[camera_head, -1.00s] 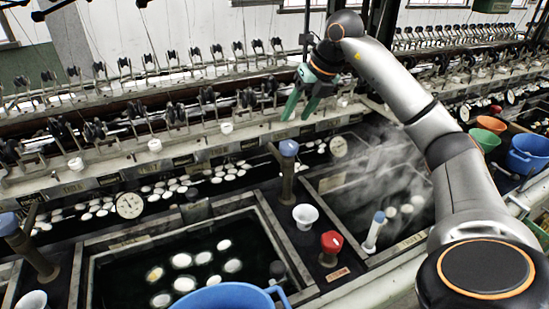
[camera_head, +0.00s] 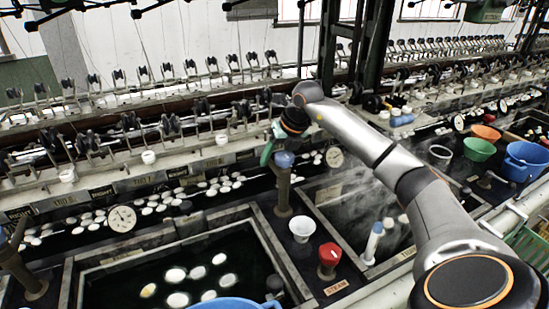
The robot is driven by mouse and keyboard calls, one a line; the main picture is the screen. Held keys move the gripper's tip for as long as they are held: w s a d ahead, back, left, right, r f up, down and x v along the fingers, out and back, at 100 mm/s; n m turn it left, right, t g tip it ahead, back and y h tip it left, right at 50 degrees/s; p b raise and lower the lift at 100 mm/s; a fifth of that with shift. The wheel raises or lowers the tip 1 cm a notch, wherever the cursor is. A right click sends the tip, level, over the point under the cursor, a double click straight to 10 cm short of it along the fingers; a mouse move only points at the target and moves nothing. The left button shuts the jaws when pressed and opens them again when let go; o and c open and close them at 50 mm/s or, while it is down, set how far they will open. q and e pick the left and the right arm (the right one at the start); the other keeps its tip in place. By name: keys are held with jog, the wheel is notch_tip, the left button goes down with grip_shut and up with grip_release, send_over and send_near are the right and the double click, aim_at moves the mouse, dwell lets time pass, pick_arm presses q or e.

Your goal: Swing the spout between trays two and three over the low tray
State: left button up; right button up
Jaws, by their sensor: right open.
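A brown post with a blue cap (camera_head: 284,160) stands upright on the dark divider between two trays; I take it as the spout. Any outlet arm on it is hard to make out. The left tray (camera_head: 262,222) holds dark water with several white cocoons. The right tray (camera_head: 318,222) holds steaming water with a few pale cocoons. I cannot tell which tray is the low one. My right gripper (camera_head: 268,154), with green fingers, is open just left of the blue cap; one finger shows and contact is unclear. My left gripper is not in view.
A white cup (camera_head: 303,229) and a red knob (camera_head: 329,255) sit on the divider near the post. A blue-topped white rod (camera_head: 372,244) stands in the right tray. Blue (camera_head: 526,162) and green (camera_head: 478,149) basins stand at right. Thread guides line the back.

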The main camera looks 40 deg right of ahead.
grip_shut()
dwell(0.5)
dwell(1.0)
